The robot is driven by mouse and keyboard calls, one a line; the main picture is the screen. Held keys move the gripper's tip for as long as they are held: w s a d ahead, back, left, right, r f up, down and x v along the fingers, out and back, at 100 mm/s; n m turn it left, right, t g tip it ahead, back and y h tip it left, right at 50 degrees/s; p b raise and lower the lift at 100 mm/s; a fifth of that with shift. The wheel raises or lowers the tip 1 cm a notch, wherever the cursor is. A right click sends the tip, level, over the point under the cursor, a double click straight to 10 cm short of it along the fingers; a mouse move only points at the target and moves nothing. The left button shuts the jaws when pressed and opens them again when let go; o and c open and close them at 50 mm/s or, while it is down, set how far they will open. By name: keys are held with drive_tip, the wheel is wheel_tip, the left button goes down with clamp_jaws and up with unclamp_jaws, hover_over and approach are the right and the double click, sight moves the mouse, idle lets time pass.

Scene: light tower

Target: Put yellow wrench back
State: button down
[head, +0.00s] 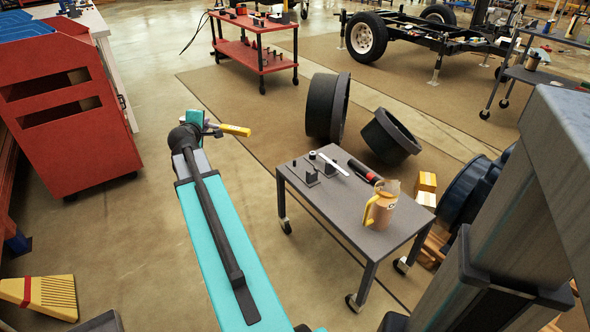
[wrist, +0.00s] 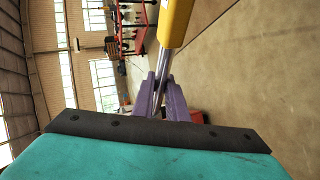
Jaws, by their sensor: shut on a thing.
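The yellow wrench (head: 236,130) shows as a yellow handle at the end of my arm in the head view. In the wrist view its yellow handle (wrist: 175,24) is at the top and its bare metal shaft (wrist: 163,62) runs down between purple fingers. My gripper (head: 213,129) is shut on the metal shaft and holds the wrench in the air, left of the small grey table. The fingers (wrist: 165,92) also show in the wrist view. The far end of the shaft is hidden between the fingers.
The grey wheeled table (head: 373,238) carries a tan jug (head: 380,207), a red-black tool (head: 364,170) and a black holder (head: 312,177). A red cabinet (head: 75,150) stands left. A red trolley (head: 262,62) with several items stands behind. Open floor lies between them.

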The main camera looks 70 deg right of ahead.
drive_tip(key=s+d+f+m+g+b, duration=0.2)
drive_tip(key=s+d+f+b, duration=0.1)
drive_tip(key=s+d, duration=0.4)
drive_tip(key=s+d+f+m+g+b, duration=0.2)
drive_tip(key=s+d+f, duration=0.4)
drive_tip(key=s, duration=0.7)
drive_tip(key=s+d+f+m+g+h+b, duration=0.1)
drive_tip(key=s+d+f+m+g+b, duration=0.2)
drive_tip(key=s+d, duration=0.5)
drive_tip(key=s+f+g+b, duration=0.1)
drive_tip(key=s+f+b, duration=0.1)
drive_tip(key=b, duration=0.1)
